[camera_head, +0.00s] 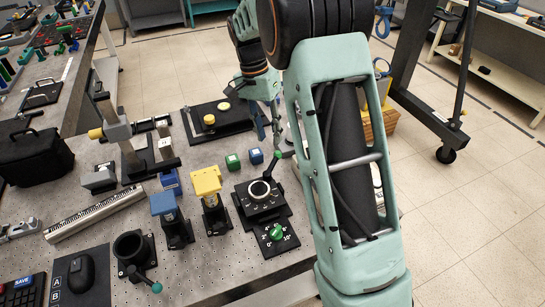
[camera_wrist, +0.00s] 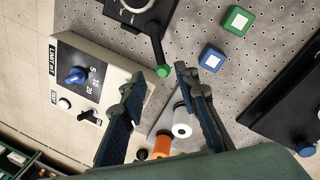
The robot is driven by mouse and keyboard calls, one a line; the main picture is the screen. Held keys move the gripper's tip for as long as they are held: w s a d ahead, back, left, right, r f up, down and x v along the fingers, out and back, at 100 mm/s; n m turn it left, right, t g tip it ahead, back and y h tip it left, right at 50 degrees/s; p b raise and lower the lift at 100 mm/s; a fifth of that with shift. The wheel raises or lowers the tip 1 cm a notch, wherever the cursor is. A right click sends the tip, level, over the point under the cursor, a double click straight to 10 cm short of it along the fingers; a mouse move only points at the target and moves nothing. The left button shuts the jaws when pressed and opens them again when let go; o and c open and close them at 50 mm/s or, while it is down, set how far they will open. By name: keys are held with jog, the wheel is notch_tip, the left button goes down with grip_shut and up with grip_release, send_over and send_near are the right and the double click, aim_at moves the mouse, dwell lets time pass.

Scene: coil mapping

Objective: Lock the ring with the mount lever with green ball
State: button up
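The ring (camera_head: 259,190) sits in a black square mount on the perforated table; part of it shows at the top of the wrist view (camera_wrist: 133,4). The mount's black lever ends in a green ball (camera_wrist: 162,71), which also shows in the head view (camera_head: 278,154). In the head view the lever points away from the ring, up and right. My gripper (camera_wrist: 158,76) is open, and the ball appears between its fingertips in the wrist view. I see no finger closed on the ball, and I cannot tell the depth gap. My forearm hides part of the table's right side.
A green block (camera_head: 233,162) and a blue block (camera_head: 256,156) lie near the mount. A green knob (camera_head: 276,233) is in front. A white control box (camera_wrist: 85,78) and an orange cylinder (camera_wrist: 162,147) show beside the fingers. Another ring mount (camera_head: 131,248) has a teal-ended lever.

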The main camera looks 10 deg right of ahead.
aim_at(274, 158)
jog(key=f, duration=0.3)
jog(key=d+f, duration=0.1)
jog(key=f, duration=0.1)
jog(key=s+f, duration=0.1)
jog(key=f, duration=0.2)
jog(key=shift+d+f, duration=0.15)
jog(key=shift+f, duration=0.2)
jog(key=shift+c, duration=0.7)
grip_shut()
